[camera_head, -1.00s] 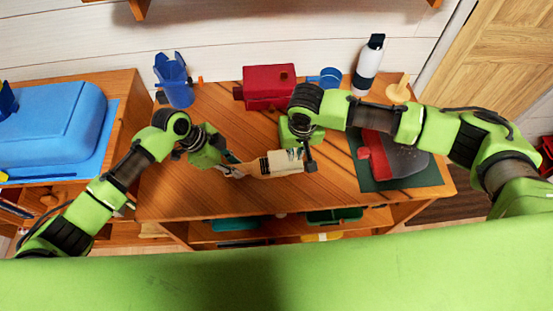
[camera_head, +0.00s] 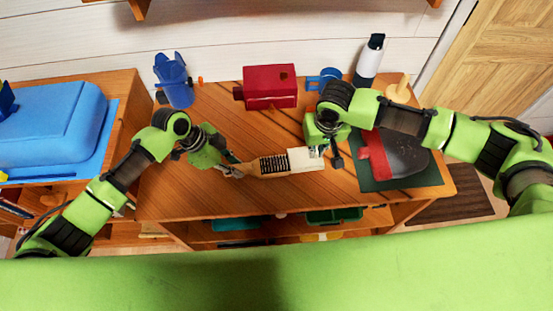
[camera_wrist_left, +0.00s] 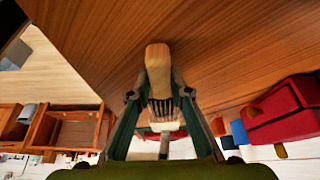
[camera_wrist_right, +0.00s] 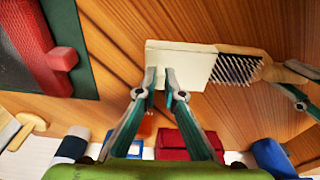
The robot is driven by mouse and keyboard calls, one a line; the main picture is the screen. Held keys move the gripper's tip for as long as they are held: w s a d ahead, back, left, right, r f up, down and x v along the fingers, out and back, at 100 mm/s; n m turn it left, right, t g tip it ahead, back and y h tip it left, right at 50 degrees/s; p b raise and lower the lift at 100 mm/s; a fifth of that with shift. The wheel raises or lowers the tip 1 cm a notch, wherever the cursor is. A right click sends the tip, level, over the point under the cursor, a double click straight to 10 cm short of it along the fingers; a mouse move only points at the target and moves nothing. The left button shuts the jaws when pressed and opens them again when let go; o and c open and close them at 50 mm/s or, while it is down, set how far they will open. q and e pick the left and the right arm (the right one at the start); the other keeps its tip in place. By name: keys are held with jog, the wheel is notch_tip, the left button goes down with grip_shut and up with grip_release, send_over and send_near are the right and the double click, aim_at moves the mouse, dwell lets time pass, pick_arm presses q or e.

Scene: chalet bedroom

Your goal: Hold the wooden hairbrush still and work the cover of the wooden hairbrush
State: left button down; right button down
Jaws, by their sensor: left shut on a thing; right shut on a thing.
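The wooden hairbrush (camera_head: 258,168) is held above the desk with its dark bristles (camera_head: 273,164) bare. Its pale cover (camera_head: 306,160) lies in line with it, at the right end of the bristles. I cannot tell whether the brush's tip is inside the cover. My left gripper (camera_head: 233,170) is shut on the handle, which points toward the camera in the left wrist view (camera_wrist_left: 158,58). My right gripper (camera_head: 322,150) is shut on the cover's edge; the right wrist view shows the cover (camera_wrist_right: 183,62) touching or overlapping the bristle end.
A red box (camera_head: 270,87), blue cup (camera_head: 175,82) and white-and-black bottle (camera_head: 369,62) stand at the desk's back. A dark green mat (camera_head: 420,178) with a red-and-grey item (camera_head: 400,153) lies right of my right gripper. Bare desk (camera_head: 190,195) shows at the front left.

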jog(key=shift+d, duration=0.4)
jog(key=c, duration=2.1)
grip_release()
jog(key=shift+c, duration=0.2)
jog(key=shift+s+r, duration=0.25)
jog(key=shift+r, duration=1.25)
jog(key=shift+s+r, duration=0.2)
jog(key=shift+r, duration=1.3)
pick_arm(q)
jog(key=c, duration=1.8)
grip_release()
jog(key=shift+o, duration=0.2)
jog(key=v, duration=1.2)
